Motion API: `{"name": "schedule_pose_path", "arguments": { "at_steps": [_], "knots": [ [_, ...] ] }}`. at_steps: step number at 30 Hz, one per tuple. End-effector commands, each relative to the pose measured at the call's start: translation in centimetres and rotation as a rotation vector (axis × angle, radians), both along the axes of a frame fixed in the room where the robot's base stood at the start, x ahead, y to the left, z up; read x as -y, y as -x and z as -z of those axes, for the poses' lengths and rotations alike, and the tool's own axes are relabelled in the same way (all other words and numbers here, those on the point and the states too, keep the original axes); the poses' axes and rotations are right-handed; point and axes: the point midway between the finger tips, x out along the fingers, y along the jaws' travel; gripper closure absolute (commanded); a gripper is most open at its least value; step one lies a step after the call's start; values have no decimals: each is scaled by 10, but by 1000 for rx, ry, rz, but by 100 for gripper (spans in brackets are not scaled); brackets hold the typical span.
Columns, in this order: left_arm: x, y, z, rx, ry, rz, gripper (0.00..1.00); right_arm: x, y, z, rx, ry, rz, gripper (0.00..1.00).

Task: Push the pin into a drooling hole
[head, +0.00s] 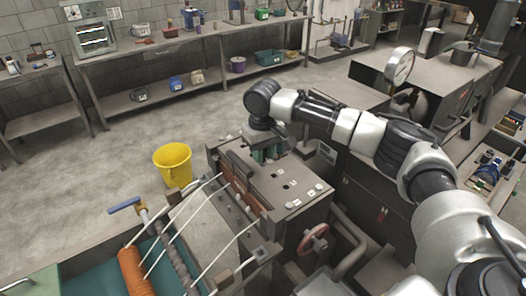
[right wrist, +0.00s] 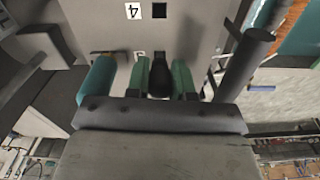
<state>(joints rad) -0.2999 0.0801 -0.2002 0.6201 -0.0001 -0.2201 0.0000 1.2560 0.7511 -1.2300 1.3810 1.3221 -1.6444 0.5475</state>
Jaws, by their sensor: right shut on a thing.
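A grey machine block (head: 262,192) stands in the middle of the head view. Its flat top has several small dark holes and white labels (head: 318,187). My right gripper (head: 264,155) points down over the far end of this top. In the right wrist view its two green fingers (right wrist: 161,80) are shut on a dark, rounded pin (right wrist: 160,79). Beyond the fingers a label with a 4 (right wrist: 132,11) lies beside a dark square hole (right wrist: 159,10). Another hole is partly hidden behind the pin. I cannot tell whether the pin's tip is in a hole. My left gripper is not in view.
A yellow bucket (head: 173,164) stands on the floor left of the block. A red handwheel (head: 313,239) is on the block's front. The floor behind is open.

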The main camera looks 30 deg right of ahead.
Motion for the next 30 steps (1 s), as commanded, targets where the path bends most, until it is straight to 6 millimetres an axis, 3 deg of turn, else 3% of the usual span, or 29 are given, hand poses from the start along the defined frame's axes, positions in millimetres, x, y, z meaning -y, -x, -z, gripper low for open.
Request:
{"name": "schedule_pose_path", "arguments": {
  "at_steps": [30],
  "knots": [
    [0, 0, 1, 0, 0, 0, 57, 0, 0, 12, 0, -1, 0, 100]
  ]
}}
